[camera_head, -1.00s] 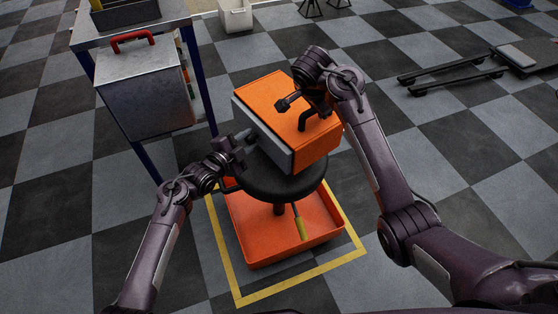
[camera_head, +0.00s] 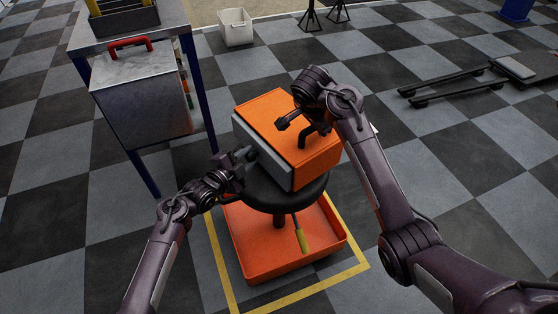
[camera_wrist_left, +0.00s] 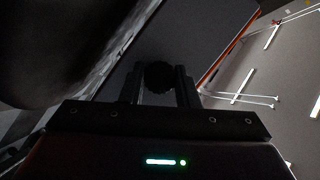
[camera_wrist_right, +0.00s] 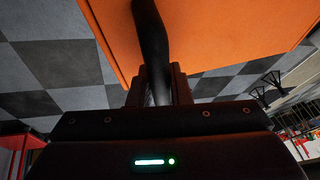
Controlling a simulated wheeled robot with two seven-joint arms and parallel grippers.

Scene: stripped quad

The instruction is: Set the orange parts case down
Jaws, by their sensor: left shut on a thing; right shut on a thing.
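The orange parts case (camera_head: 272,117), with a grey front face (camera_head: 262,153), is at the round dark stool (camera_head: 262,190). It sits over the seat; I cannot tell whether its underside touches. My right gripper (camera_head: 306,136) is shut on the dark handle on the case's orange top; the handle also shows between the fingers in the right wrist view (camera_wrist_right: 152,50). My left gripper (camera_head: 248,155) is shut on a round dark knob (camera_wrist_left: 158,76) on the case's grey face. The orange case fills the top of the right wrist view (camera_wrist_right: 220,30).
An orange tray (camera_head: 252,262) with a yellow-handled tool (camera_head: 301,238) lies under the stool inside a yellow floor outline. A metal box with a red handle (camera_head: 140,95) hangs at a table on the left. A white bin (camera_head: 235,27) and a low trolley (camera_head: 460,82) stand farther back.

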